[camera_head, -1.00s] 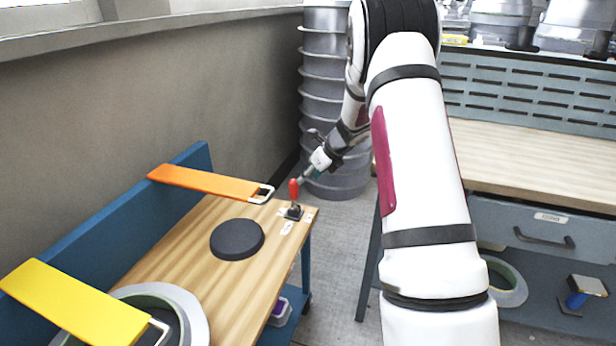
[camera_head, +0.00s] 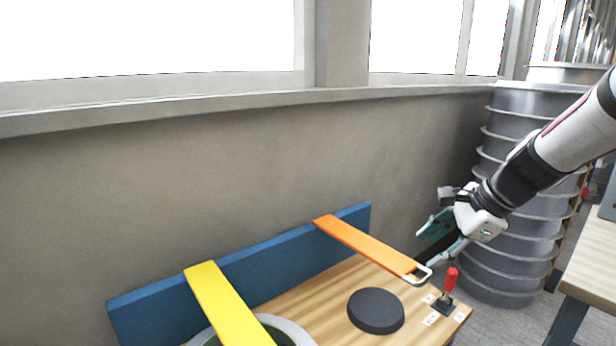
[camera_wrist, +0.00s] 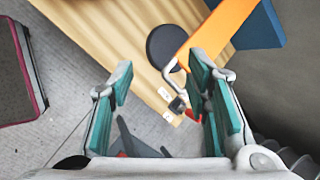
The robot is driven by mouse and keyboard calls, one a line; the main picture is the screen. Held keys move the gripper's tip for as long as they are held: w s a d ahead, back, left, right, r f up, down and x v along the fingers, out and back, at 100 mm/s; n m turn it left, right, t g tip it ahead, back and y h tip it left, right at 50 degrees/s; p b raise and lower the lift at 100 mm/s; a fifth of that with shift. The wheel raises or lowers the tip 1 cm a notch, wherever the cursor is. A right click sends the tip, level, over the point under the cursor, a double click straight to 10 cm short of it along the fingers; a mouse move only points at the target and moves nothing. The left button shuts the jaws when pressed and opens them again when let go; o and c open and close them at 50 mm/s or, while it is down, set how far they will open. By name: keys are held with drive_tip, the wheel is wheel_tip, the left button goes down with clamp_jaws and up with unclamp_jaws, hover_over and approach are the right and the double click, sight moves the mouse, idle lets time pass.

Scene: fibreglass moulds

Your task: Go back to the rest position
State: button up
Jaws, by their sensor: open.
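My gripper (camera_head: 432,243) is at the right in the head view, just above the end of the wooden workbench (camera_head: 303,287). In the wrist view its teal fingers (camera_wrist: 160,92) stand wide apart with nothing between them. A toggle clamp with a red handle (camera_head: 451,279) is fixed near the bench corner, below and right of the gripper. The clamp is partly hidden behind the right finger in the wrist view. The orange strap (camera_head: 365,247) with its metal loop reaches close to the gripper.
A black disc (camera_head: 376,310) lies on the bench. A yellow strap (camera_head: 225,305) hangs over a pale ring (camera_head: 290,332). A blue board (camera_head: 260,270) lines the back, before a grey wall. Stacked metal ducts (camera_head: 510,255) stand right of my gripper. Another bench (camera_head: 590,262) is far right.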

drive_tip(key=s+a+r+n+g, duration=0.1)
drive_tip(key=s+a+n, duration=0.25)
drive_tip(key=s, duration=0.25)
drive_tip(key=s+a+r+n+h, duration=0.1)
drive_tip(key=s+a+r+n, duration=0.1)
drive_tip(key=s+n, duration=0.3)
drive_tip(key=s+a+r+n+g, duration=0.1)
drive_tip(key=s+a+n, duration=0.1)
drive_tip(key=s, duration=0.6)
drive_tip(key=s+d+f+n+g+h, duration=0.1)
drive_tip(key=s+n+h, duration=0.1)
drive_tip(key=s+n, duration=0.35)
drive_tip(key=s+d+f+n+h, duration=0.1)
drive_tip(key=s+n, duration=0.2)
drive_tip(key=s, duration=0.6)
wheel_tip(320, 180, up, 14)
drive_tip(key=t+p, duration=0.2)
drive_tip(key=p, duration=1)
drive_tip(key=shift+f, duration=0.25)
